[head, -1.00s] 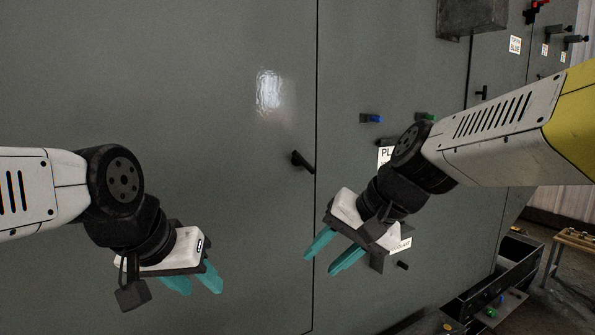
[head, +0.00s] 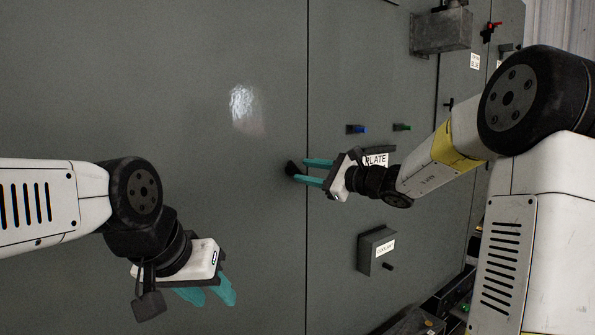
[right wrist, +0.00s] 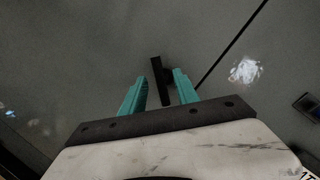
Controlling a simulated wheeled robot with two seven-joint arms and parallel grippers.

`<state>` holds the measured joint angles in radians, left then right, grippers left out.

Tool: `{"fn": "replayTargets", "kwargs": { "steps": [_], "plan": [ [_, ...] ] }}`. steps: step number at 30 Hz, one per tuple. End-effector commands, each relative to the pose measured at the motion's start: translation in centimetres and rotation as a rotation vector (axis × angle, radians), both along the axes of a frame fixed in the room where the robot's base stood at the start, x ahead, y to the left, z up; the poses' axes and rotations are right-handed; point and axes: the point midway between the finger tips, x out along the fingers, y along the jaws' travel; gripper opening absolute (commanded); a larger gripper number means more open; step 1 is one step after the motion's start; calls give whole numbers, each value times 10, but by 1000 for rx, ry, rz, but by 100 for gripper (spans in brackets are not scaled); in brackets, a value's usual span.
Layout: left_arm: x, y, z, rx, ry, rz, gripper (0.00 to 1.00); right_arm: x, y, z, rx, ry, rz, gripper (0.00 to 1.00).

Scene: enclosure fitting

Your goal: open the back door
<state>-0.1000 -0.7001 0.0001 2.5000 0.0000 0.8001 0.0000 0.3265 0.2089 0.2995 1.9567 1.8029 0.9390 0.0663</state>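The back door (head: 150,90) is a large grey panel and looks shut, with a dark seam along its right edge. Its black handle (head: 292,169) sits just left of that seam. The handle (right wrist: 160,80) also shows in the right wrist view, between the two teal fingers. My right gripper (head: 310,172) is open, with its fingertips at the handle; I cannot tell whether they touch it. My left gripper (head: 207,292) hangs low in front of the door, away from the handle; its fingers look apart, with nothing between them.
A metal box (head: 440,32) juts out at the upper right. Dark trays (head: 450,300) stand at the lower right.

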Motion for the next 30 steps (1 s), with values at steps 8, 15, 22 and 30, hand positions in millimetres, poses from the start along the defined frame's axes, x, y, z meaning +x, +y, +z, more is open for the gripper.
{"fn": "replayTargets", "kwargs": {
  "steps": [8,15,22,30],
  "plan": [
    [0,0,0,0,0,0,40,22,28,0,-1,-1,1,37],
    [0,0,0,0,0,0,40,25,32,0,-2,-1,1,37],
    [0,0,0,0,0,0,40,24,32,0,-2,-1,1,11],
    [0,0,0,0,0,0,40,24,32,-1,-3,0,1,0]
  ]
}}
